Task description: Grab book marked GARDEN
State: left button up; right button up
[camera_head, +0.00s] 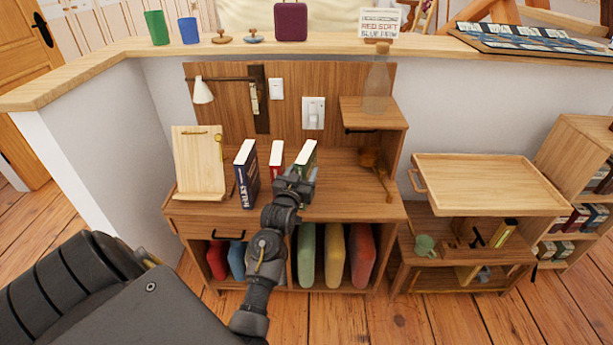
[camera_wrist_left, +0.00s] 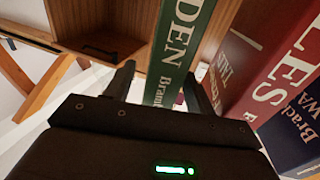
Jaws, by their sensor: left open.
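The GARDEN book is a green book with a white page block (camera_head: 306,152), standing upright on the desk at the right end of a short row. In the left wrist view its green spine (camera_wrist_left: 178,50) shows the white letters "DEN"; the rest of the title is out of view. My left gripper (camera_head: 296,184) is at the front of this book. In the wrist view the left gripper (camera_wrist_left: 157,86) is open, with one dark finger on each side of the spine. I cannot tell whether either finger touches it. My right gripper is not in view.
A red book (camera_head: 276,158) and a dark blue book (camera_head: 246,174) stand to the left on the desk (camera_head: 340,205). A wooden stand (camera_head: 199,165) is further left. A shelf with a bottle (camera_head: 377,82) rises at the right. Coloured books (camera_head: 334,255) fill the space below.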

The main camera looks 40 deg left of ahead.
pick_arm(q)
jog(key=shift+w+a, duration=0.2)
jog(key=shift+w, duration=0.15)
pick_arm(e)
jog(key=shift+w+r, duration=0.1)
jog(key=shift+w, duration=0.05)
pick_arm(q)
jog(key=shift+c, duration=0.2)
grip_shut()
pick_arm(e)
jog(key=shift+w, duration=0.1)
pick_arm(q)
jog(key=shift+r, duration=0.15)
